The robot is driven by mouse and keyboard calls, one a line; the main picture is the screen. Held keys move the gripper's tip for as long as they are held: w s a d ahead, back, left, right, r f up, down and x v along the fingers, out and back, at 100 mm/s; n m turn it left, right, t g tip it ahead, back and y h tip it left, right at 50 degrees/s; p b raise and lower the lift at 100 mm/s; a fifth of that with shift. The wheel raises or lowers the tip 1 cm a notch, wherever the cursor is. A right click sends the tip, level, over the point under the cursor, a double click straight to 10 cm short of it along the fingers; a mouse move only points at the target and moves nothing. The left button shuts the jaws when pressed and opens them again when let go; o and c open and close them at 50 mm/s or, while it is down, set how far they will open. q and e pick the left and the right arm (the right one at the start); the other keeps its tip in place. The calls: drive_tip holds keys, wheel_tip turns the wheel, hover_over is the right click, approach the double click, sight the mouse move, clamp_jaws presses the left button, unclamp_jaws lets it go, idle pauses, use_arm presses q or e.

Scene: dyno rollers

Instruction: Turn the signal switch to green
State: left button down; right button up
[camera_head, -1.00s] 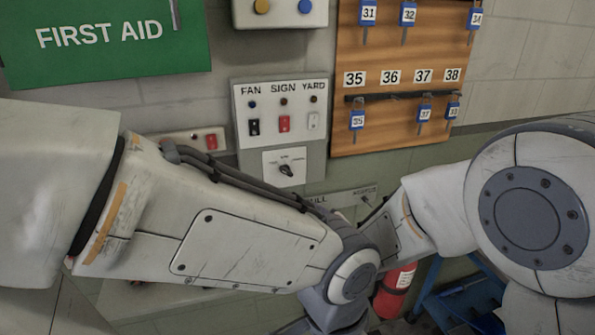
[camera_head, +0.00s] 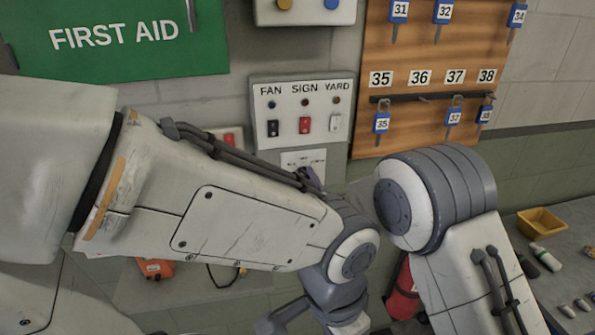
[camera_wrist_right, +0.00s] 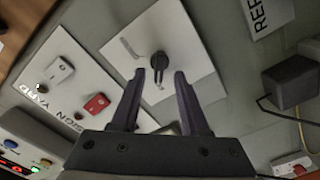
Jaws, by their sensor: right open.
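A rotary switch with a dark knob (camera_wrist_right: 158,61) is on a white plate (camera_wrist_right: 188,48) in the right wrist view. The plate's upper part also shows in the head view (camera_head: 302,157), below the FAN, SIGN, YARD panel; my arm hides the rest. My right gripper (camera_wrist_right: 160,75) is open, its two dark fingers pointing at the plate with the knob between or just beyond their tips. Contact cannot be told. In the head view, a small dark part of it (camera_head: 311,178) shows at the plate. My left arm crosses in front; its gripper is not clearly visible.
The FAN, SIGN, YARD panel (camera_head: 303,112) has several rocker switches, close beside the gripper in the wrist view. A key board (camera_head: 432,75) hangs to the right. A red extinguisher (camera_head: 403,292) stands below. A yellow bin (camera_head: 541,222) is at right.

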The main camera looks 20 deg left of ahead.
drive_tip(key=shift+w+a, duration=0.15)
drive_tip(key=shift+w, duration=0.3)
drive_tip(key=shift+c, duration=0.3)
clamp_jaws()
